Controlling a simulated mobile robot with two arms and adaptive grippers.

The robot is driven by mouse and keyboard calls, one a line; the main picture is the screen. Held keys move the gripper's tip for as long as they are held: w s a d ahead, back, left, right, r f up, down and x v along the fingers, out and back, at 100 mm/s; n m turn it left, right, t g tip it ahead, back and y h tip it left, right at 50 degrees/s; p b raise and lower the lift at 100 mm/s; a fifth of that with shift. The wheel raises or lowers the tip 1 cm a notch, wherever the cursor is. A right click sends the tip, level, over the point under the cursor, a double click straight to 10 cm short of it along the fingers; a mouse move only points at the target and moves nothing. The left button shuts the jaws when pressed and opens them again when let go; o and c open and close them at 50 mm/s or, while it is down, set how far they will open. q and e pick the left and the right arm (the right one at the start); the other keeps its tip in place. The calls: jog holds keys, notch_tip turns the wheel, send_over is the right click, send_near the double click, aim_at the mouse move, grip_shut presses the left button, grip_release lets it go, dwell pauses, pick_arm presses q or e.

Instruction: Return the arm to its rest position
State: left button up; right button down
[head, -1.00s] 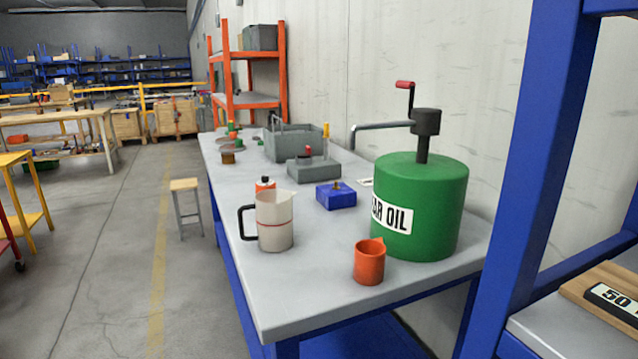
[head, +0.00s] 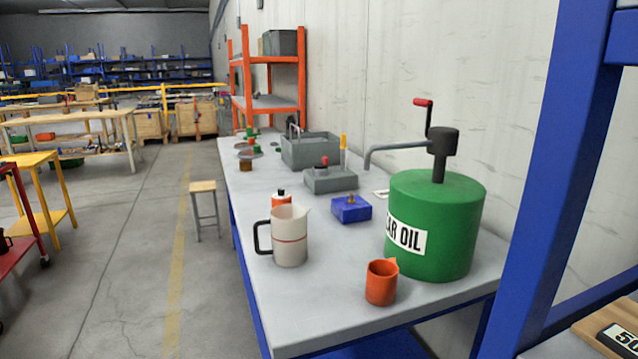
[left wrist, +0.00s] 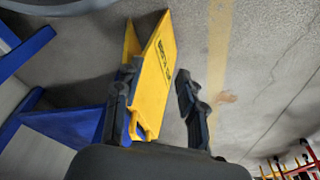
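No gripper or arm of mine shows in the head view. In the left wrist view my left gripper (left wrist: 157,72) has its two black fingers apart, over the concrete floor. A yellow panel-like object (left wrist: 160,65) with dark lettering shows behind and between the fingers. It overlaps the left finger in the picture, with a gap to the right finger; I cannot tell whether it touches. My right gripper is in neither view.
The grey workbench (head: 320,318) holds a green oil drum (head: 432,230) with a crank pump, a white jug (head: 290,238), an orange cup (head: 381,283) and a blue block (head: 351,209). A blue post (head: 560,150) stands at right. The aisle floor (head: 120,270) is mostly clear, with a stool (head: 203,187).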

pick_arm(q)
jog(key=s+a+f+p, duration=0.1)
jog(key=s+f+p, duration=0.1)
jog(key=s+p, duration=0.3)
jog(key=s+a+f+g+p, duration=0.1)
jog(key=s+p, duration=0.4)
jog(key=s, duration=0.7)
jog(key=shift+s+a+f+p, duration=0.15)
jog(key=shift+a+f+p, duration=0.3)
jog(key=shift+f, duration=0.4)
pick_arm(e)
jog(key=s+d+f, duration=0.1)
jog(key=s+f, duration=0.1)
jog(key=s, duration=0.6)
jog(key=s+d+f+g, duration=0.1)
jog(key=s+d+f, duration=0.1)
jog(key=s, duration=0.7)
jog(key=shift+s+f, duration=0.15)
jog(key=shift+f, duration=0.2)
